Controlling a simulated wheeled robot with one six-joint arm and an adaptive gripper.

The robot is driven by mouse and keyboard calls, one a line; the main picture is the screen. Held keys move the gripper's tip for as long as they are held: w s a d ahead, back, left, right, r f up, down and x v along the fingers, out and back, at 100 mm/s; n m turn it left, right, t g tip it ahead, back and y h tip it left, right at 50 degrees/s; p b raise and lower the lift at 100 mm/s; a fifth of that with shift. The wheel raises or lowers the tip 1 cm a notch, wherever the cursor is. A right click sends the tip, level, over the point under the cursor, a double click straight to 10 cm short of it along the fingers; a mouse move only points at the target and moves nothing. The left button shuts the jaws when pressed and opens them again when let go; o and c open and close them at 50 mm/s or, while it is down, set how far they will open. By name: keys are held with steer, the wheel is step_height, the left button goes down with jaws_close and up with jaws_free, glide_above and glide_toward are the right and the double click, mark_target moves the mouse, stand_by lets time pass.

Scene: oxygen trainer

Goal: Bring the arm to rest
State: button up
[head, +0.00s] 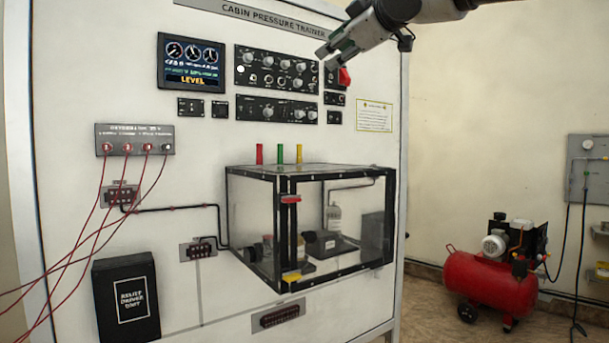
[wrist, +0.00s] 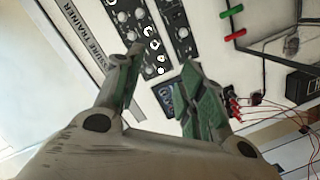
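My gripper (head: 337,52) is at the upper right of the cabin pressure trainer panel (head: 70,75) in the head view, in front of the upper knob panel's right side. In the wrist view my gripper (wrist: 160,85) has its two green-padded fingers apart, with nothing between them but the panel behind. A red switch (head: 344,76) shows just below the fingertips in the head view; I cannot tell whether they touch it. My arm comes in from the top right.
A clear box with black edges (head: 310,278) sticks out from the panel, with red, green and yellow pegs (head: 280,153) above it. Red cables (head: 85,220) hang at the left. A red compressor (head: 482,280) stands on the floor at right.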

steer(key=s+d+f+m+g+h, duration=0.2)
steer(key=d+f, duration=0.2)
steer(key=f, duration=0.6)
steer(key=s+d+f+m+g+h, duration=0.1)
steer(key=d+f+m+g+h, duration=0.3)
steer(key=f, duration=0.6)
steer(key=s+d+f+m, duration=0.1)
steer(key=s+d+f, duration=0.1)
steer(key=d+f, duration=0.5)
steer(key=s+d+f+m+g+h, duration=0.2)
steer(key=s+d+f+m+g, duration=0.2)
steer(key=s+d+f+m, duration=0.4)
steer(key=s+d+f, duration=0.6)
steer(key=s+f, duration=0.2)
steer(key=f, duration=0.3)
steer(key=shift+s+d+f+m, duration=0.15)
steer(key=shift+s+d+m, duration=0.25)
steer(key=shift+w, duration=0.1)
